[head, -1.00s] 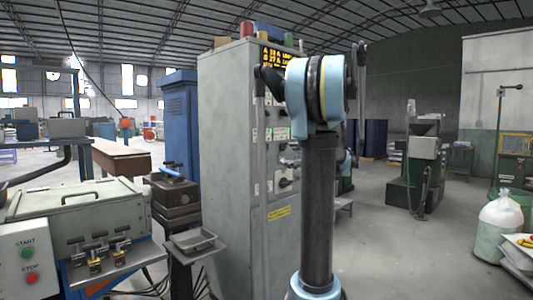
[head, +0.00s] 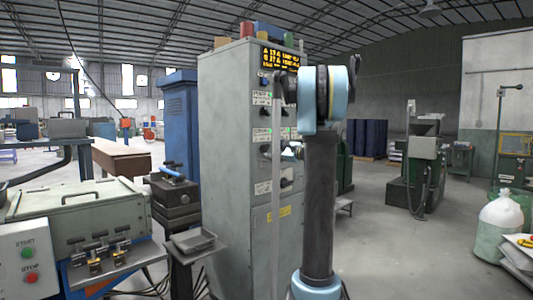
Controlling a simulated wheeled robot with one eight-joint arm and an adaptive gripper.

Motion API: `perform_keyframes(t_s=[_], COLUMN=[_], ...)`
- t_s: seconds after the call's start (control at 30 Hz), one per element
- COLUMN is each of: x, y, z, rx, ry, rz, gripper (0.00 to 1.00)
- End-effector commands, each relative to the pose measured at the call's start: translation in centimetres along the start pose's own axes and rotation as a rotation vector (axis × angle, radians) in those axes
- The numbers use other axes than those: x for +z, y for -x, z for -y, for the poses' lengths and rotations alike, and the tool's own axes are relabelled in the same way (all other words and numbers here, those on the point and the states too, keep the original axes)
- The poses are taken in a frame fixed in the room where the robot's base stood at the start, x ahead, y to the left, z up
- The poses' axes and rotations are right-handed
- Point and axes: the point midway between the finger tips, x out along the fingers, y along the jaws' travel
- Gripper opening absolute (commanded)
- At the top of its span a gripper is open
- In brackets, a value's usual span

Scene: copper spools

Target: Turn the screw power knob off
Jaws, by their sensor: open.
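The tall grey control cabinet (head: 228,160) stands in the middle of the head view, its panel facing right. The panel has several rows of switches and white labels. A dark knob (head: 286,183) sits low on the panel, and another dark knob (head: 265,149) sits higher up. The labels are too small to read, so I cannot tell which one is the screw power knob. My arm stands in front of the panel's right part and hides some of it.
A lit yellow display (head: 281,57) is at the panel's top. A small tray on a stand (head: 194,243) is left of the cabinet's foot. A bench machine with START and STOP buttons (head: 28,265) is at lower left. Open floor (head: 385,255) lies to the right.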

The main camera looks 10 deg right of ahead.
Motion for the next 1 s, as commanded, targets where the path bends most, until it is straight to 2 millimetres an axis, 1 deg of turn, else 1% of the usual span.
perform_keyframes(t_s=[0.03, 0.1, 0.3, 0.5, 0.73, 0.77, 0.8, 0.87, 0.9, 0.93, 1.0], x=[0.1, 0.1, 0.1, 0.0, 0.0, 0.0, 0.0, 0.0, 0.0, 0.0, 0.0], y=[-1.0, -2.0, -4.2, -5.0, -5.0, -5.0, -5.0, -5.0, -5.0, -5.0, -5.0], z=[-0.1, -0.1, -0.1, 0.0, 0.0, 0.0, 0.0, 0.0, 0.0, 0.0, -0.1], rx=[0.002, 0.002, 0.001, 0.000, 0.000, 0.000, 0.000, 0.000, 0.000, 0.000, 0.001], ry=[0.000, 0.000, 0.000, 0.000, 0.000, 0.000, 0.000, 0.000, 0.000, 0.000, 0.000], rz=[0.002, 0.002, 0.001, 0.000, 0.000, 0.000, 0.000, 0.000, 0.000, 0.000, 0.000], gripper=[0.67, 0.67, 0.67, 0.67, 0.67, 0.62, 0.53, 0.39, 0.30, 0.24, 0.23])
